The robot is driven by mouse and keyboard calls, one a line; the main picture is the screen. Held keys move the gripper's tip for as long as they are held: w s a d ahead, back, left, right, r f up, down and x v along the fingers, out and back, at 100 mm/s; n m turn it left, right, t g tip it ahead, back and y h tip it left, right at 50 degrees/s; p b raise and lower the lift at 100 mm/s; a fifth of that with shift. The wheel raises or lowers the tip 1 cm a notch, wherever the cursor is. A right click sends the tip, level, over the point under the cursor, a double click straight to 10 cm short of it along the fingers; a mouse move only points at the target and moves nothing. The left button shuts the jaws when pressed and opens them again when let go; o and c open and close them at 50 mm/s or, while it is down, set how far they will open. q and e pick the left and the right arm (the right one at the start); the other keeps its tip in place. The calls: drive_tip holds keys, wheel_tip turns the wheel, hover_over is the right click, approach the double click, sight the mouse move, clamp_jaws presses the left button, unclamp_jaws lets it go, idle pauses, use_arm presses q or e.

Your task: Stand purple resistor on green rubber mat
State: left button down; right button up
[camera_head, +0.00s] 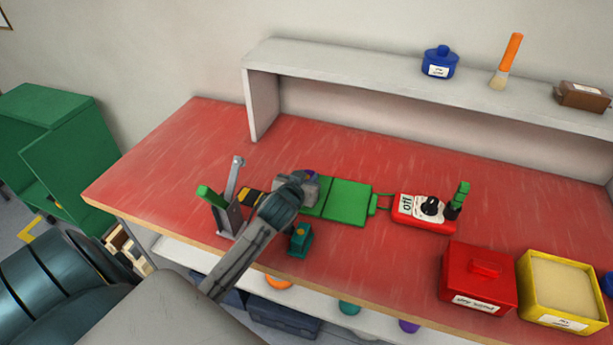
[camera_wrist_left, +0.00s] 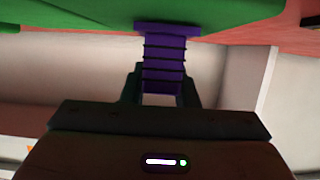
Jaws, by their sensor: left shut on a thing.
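The green rubber mat (camera_head: 346,201) lies flat on the red workbench, in the middle of the head view. My left gripper (camera_head: 308,183) is over the mat's left part and hides some of it. It is shut on the purple resistor (camera_wrist_left: 163,62), which shows banded between the fingers in the left wrist view. The resistor's wider purple end is at the green mat (camera_wrist_left: 80,18); I cannot tell if they touch. In the head view only a small purple bit of the resistor (camera_head: 312,174) shows behind the gripper. My right gripper is not in view.
A red "off" switch box (camera_head: 424,210) stands right of the mat, with a green upright piece (camera_head: 462,194) beside it. A teal block (camera_head: 300,240) is in front. A grey stand (camera_head: 229,217) is at left. Red (camera_head: 478,277) and yellow boxes (camera_head: 565,288) fill the front right.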

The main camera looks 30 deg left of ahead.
use_arm(q)
drive_tip(key=shift+f, duration=0.1)
drive_tip(key=c, duration=1.1)
unclamp_jaws()
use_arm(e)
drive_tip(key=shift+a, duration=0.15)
use_arm(q)
drive_tip(key=shift+r, duration=0.2)
drive_tip(key=shift+s+d, duration=0.1)
drive_tip(key=shift+s, duration=0.3)
drive_tip(key=b+v, duration=0.2)
drive_tip(key=v, duration=0.9)
drive_tip(key=shift+s+r, duration=0.15)
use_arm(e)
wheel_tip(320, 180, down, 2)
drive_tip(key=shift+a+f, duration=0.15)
